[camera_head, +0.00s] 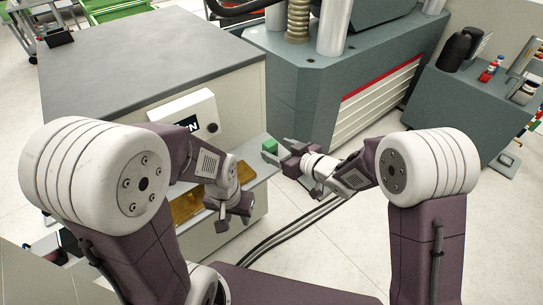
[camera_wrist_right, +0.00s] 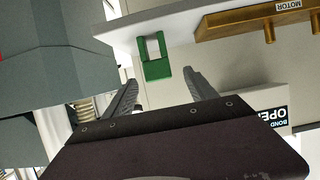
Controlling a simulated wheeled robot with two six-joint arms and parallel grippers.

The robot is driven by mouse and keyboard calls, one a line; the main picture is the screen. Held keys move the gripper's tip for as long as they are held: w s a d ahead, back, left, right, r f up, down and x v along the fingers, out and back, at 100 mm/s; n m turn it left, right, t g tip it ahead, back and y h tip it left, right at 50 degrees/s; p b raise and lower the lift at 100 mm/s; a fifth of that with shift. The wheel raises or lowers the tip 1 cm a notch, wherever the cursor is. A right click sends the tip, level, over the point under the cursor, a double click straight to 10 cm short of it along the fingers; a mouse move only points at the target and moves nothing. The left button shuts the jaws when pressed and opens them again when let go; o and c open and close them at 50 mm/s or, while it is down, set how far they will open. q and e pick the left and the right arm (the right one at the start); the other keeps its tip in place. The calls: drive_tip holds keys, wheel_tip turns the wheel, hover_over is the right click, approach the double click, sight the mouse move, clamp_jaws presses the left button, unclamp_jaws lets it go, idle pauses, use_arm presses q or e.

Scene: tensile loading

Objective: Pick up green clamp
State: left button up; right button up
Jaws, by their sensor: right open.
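The green clamp (camera_head: 269,145) sits on a light grey ledge at the front of the machine cabinet in the head view. In the right wrist view the clamp (camera_wrist_right: 156,69) is a green frame around a pale middle, just beyond the fingertips. My right gripper (camera_head: 280,153) is beside the clamp. In the wrist view its two fingers (camera_wrist_right: 161,75) are apart with nothing between them, in line with the clamp. My left gripper (camera_head: 235,218) hangs lower left, in front of the cabinet and away from the clamp; its finger opening is not clear.
The cabinet (camera_head: 150,55) with a dark top stands at left. A brass-coloured block labelled MOTOR (camera_wrist_right: 250,22) lies near the clamp in the wrist view. A large grey testing machine (camera_head: 300,85) stands behind. Dark cables (camera_head: 290,232) run below my right arm.

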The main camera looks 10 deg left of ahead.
sight(273, 148)
drive_tip(key=x, duration=0.3)
drive_tip(key=shift+w+f, duration=0.1)
drive_tip(key=shift+f, duration=0.1)
drive_tip(key=b+x, duration=0.1)
drive_tip(key=x, duration=0.1)
drive_tip(key=b+x, duration=0.1)
drive_tip(key=x, duration=0.1)
drive_tip(key=shift+w+f, duration=0.1)
drive_tip(key=shift+f, duration=0.25)
drive_tip(key=shift+w+a+f, duration=0.1)
drive_tip(key=shift+w+a, duration=0.1)
drive_tip(key=shift+a, duration=0.1)
clamp_jaws()
